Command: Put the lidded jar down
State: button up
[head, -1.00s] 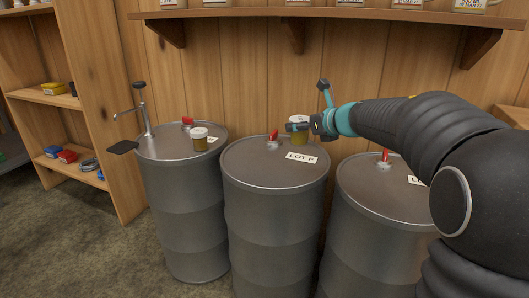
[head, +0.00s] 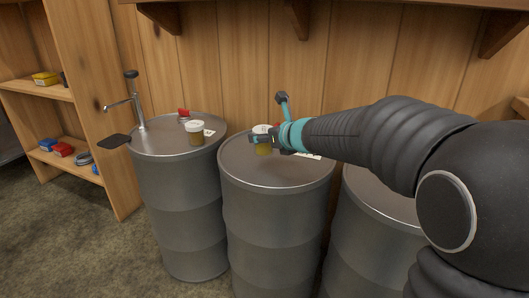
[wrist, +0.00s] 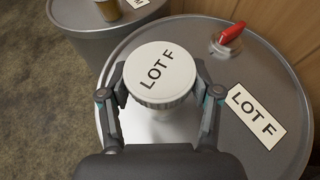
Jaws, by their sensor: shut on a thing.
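The lidded jar has a white lid (wrist: 161,74) marked LOT F and an amber body (head: 263,149). My gripper (wrist: 161,92) is shut on it, with one finger on each side below the lid. The jar is upright over the top of the middle drum (head: 240,172). I cannot tell whether its base touches the drum. The drum's LOT F label (wrist: 256,116) lies right of the jar in the wrist view. In the head view my gripper (head: 268,141) hides part of the jar and most of that label.
A red-handled fitting (wrist: 228,38) stands on the middle drum's top. The left drum (head: 160,147) bears another lidded jar (head: 196,134), a label and a hand pump (head: 138,100). A third drum (head: 375,200) stands right. A wooden shelf rack (head: 95,110) is at left. The middle drum's front top is clear.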

aim_at(268, 149)
jog(key=shift+a+f, duration=0.15)
jog(key=shift+a, duration=0.05)
jog(key=shift+f+b, duration=0.75)
jog(key=shift+f, duration=1.15)
jog(key=shift+s+f, duration=0.1)
jog(key=shift+f, duration=0.1)
jog(key=o, duration=1.4)
jog(key=shift+o, duration=0.2)
jog(key=shift+r, duration=0.1)
